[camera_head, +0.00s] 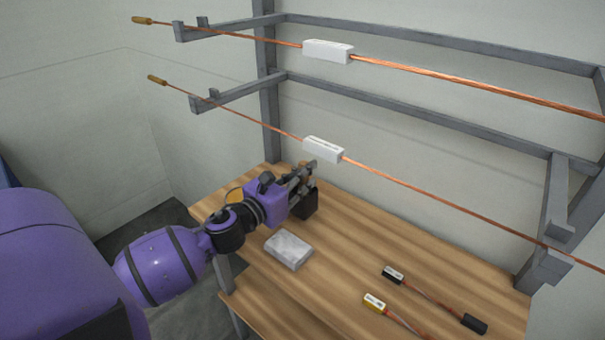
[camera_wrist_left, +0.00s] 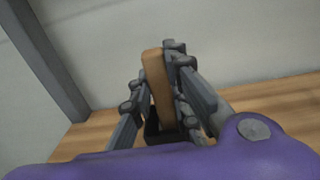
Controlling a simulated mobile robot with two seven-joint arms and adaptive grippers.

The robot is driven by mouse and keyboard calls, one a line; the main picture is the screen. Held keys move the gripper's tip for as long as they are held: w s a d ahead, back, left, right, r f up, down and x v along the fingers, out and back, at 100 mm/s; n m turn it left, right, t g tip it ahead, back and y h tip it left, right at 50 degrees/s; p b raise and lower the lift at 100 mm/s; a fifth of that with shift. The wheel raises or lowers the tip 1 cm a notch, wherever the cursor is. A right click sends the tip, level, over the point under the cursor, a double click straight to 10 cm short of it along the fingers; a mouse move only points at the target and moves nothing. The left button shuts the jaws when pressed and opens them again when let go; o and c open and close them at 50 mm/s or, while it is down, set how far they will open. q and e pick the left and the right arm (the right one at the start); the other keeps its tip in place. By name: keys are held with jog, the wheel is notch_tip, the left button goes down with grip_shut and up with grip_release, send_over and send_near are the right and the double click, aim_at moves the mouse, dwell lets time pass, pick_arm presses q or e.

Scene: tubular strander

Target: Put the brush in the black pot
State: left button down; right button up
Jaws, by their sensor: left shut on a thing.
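My left gripper (camera_head: 302,176) reaches over the wooden table from the left. In the left wrist view its fingers (camera_wrist_left: 158,92) are shut on the brush (camera_wrist_left: 156,80), of which a flat light-brown wooden handle shows, standing nearly upright. The black pot (camera_head: 309,204) is on the table just under and behind the gripper. In the left wrist view part of the black pot (camera_wrist_left: 153,133) shows around the lower end of the brush. I cannot tell whether that end is inside the pot or in front of it. My right gripper is not in view.
A grey-white block (camera_head: 289,250) lies on the wooden table (camera_head: 340,265) in front of the gripper. A grey rack (camera_head: 268,100) with two copper cables rises behind.

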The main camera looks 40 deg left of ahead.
pick_arm(q)
jog(key=shift+f, duration=0.1)
jog(key=c, duration=1.7)
grip_release()
jog(key=shift+o, duration=0.2)
jog(key=shift+f+b, duration=0.25)
jog(key=shift+b, duration=0.15)
jog(key=s, duration=0.7)
jog(key=shift+s+a+r+b, duration=0.2)
jog(key=shift+s+r+b, duration=0.1)
jog(key=shift+s+b, duration=0.15)
